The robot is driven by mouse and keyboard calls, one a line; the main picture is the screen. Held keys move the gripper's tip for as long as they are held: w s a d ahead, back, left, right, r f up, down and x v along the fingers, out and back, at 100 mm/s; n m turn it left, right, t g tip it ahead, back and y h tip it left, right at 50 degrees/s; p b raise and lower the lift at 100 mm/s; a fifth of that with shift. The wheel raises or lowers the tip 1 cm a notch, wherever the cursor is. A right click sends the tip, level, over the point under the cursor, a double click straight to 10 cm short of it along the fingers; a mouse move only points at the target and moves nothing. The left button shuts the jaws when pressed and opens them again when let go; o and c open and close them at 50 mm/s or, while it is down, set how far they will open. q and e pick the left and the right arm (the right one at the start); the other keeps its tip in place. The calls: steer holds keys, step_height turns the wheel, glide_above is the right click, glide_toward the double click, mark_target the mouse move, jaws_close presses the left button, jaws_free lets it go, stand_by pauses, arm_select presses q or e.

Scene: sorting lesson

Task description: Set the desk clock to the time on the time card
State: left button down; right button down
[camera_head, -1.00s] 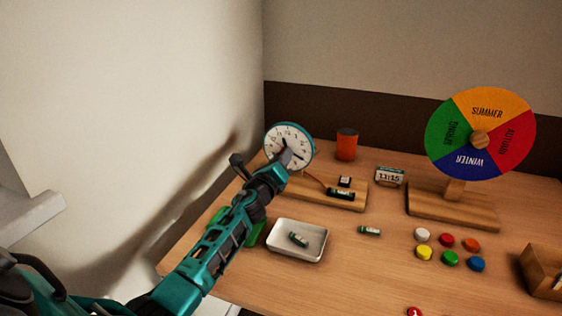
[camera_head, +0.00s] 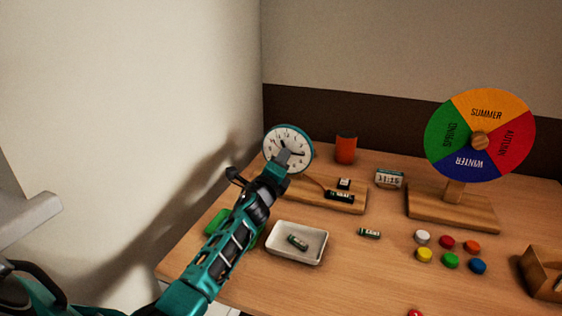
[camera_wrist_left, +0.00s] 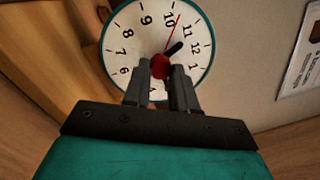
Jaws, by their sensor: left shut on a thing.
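The desk clock (camera_head: 272,142) has a round white face with a teal rim and stands at the back left of the table. My left gripper (camera_head: 285,160) is in front of its face. In the left wrist view, the gripper (camera_wrist_left: 160,75) is shut on the red knob (camera_wrist_left: 160,65) at the middle of the clock face (camera_wrist_left: 128,50). A short dark hand points between 11 and 12, and a thin red hand between 10 and 11. The fingers hide the lower face. The time card (camera_head: 389,178) reads 11:15. My right gripper is not in view.
A season wheel (camera_head: 480,110) stands at the right. A white tray (camera_head: 297,260) holds a battery; another battery (camera_head: 369,233) lies beside it. A wooden board (camera_head: 330,202), an orange cup (camera_head: 346,149) and several coloured buttons (camera_head: 450,260) are on the table. The front middle is mostly clear.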

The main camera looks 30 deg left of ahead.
arm_select(q)
steer(key=shift+r, duration=0.1)
steer(key=c, duration=0.9)
jaws_free()
steer(key=shift+s+d, duration=0.15)
steer(key=shift+s, duration=0.5)
steer(key=p+v, duration=0.1)
steer(key=v, duration=1)
steer(key=shift+s+p, duration=0.3)
